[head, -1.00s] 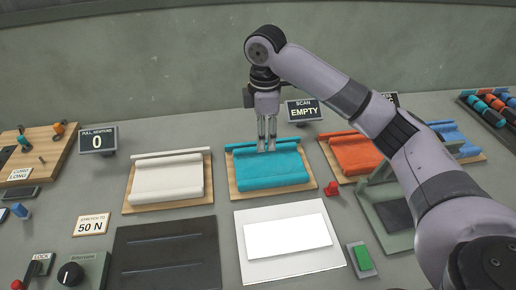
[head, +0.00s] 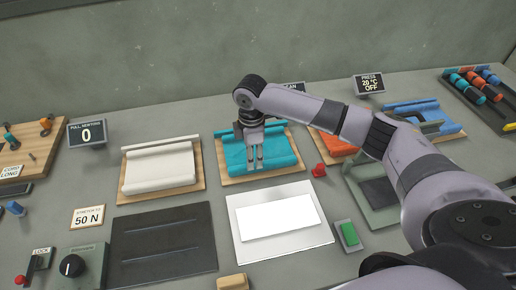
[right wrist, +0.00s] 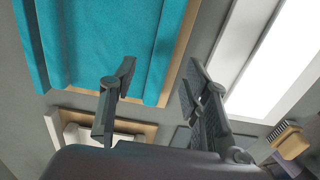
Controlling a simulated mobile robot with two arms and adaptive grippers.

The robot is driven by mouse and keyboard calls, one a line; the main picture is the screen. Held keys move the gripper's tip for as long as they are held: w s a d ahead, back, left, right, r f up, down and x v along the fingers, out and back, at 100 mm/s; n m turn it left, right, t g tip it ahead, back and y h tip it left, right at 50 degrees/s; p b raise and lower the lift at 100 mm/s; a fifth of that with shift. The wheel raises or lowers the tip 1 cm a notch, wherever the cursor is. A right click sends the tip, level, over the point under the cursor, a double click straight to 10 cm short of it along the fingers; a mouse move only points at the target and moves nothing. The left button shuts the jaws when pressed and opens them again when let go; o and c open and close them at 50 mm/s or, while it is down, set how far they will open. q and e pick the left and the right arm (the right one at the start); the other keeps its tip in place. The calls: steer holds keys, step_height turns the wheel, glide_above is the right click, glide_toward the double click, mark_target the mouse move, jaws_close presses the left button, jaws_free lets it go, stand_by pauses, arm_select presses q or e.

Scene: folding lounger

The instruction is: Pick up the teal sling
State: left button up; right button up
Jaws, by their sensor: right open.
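The teal sling (head: 281,153) lies folded on a wooden board (head: 232,178) at the middle of the bench. In the right wrist view, the teal sling (right wrist: 105,35) fills the upper left, with the board's edge along its right side. My right gripper (head: 256,166) is open and points down over the front part of the sling in the head view. I cannot tell whether the fingertips touch the cloth. My left gripper is not in view.
A white sling (head: 160,168) on its board lies to the left, an orange one (head: 330,145) and a blue one (head: 425,118) to the right. A white plate (head: 278,244), a red knob (head: 319,171) and a green button (head: 348,233) are in front.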

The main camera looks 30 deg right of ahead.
steer(key=shift+s+f+p, duration=0.1)
steer(key=shift+f+p, duration=0.25)
steer(key=shift+f, duration=1.6)
steer(key=shift+c, duration=0.5)
jaws_close()
